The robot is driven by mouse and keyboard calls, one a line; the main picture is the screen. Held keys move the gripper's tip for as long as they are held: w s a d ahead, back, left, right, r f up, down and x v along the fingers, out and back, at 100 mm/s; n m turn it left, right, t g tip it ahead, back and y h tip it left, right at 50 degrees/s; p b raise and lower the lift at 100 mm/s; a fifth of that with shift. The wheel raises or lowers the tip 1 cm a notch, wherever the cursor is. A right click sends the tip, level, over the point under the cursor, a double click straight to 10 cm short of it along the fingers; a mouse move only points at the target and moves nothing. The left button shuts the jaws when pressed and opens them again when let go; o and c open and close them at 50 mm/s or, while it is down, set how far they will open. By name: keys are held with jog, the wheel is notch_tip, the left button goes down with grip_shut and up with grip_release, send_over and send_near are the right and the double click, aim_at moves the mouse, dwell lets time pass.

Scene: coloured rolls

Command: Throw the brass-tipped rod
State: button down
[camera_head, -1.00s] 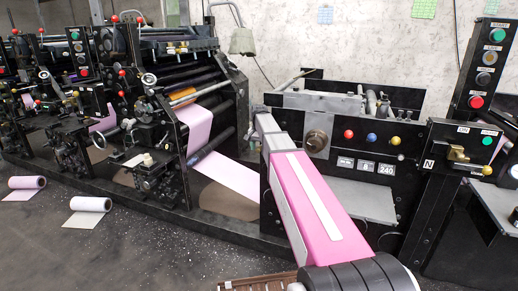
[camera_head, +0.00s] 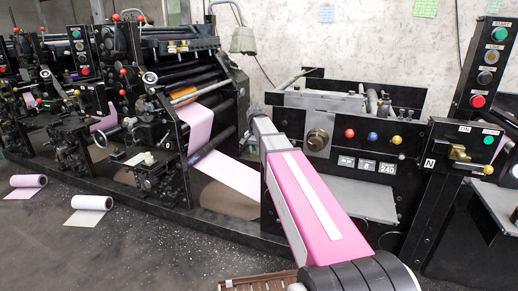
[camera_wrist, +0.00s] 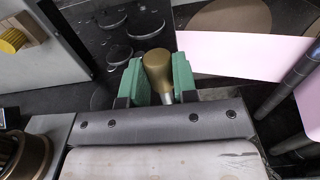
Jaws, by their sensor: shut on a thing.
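The rod shows in the wrist view as a rounded brass tip (camera_wrist: 158,66) on a short silvery shaft. My gripper (camera_wrist: 157,80) has its two green fingers on either side of the tip and is shut on it. The lower part of the rod is hidden behind the wrist housing. In the head view my gripper lies at the far end of my pink arm, by the left edge of the black machine unit (camera_head: 400,190); its fingers and the rod's tip cannot be made out there.
A printing press (camera_head: 150,100) with rollers and a pink paper web (camera_head: 225,172) stands to the left. A control post with buttons (camera_head: 487,75) rises at the right. Paper rolls (camera_head: 92,203) lie on the floor, front left. A brown slatted piece (camera_head: 258,282) lies below my arm.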

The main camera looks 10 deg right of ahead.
aim_at(256, 151)
jog(key=shift+s+a, duration=0.1)
jog(key=shift+s, duration=0.1)
jog(key=c, duration=0.9)
grip_release()
notch_tip(256, 151, up, 11)
jog(key=shift+f, duration=0.1)
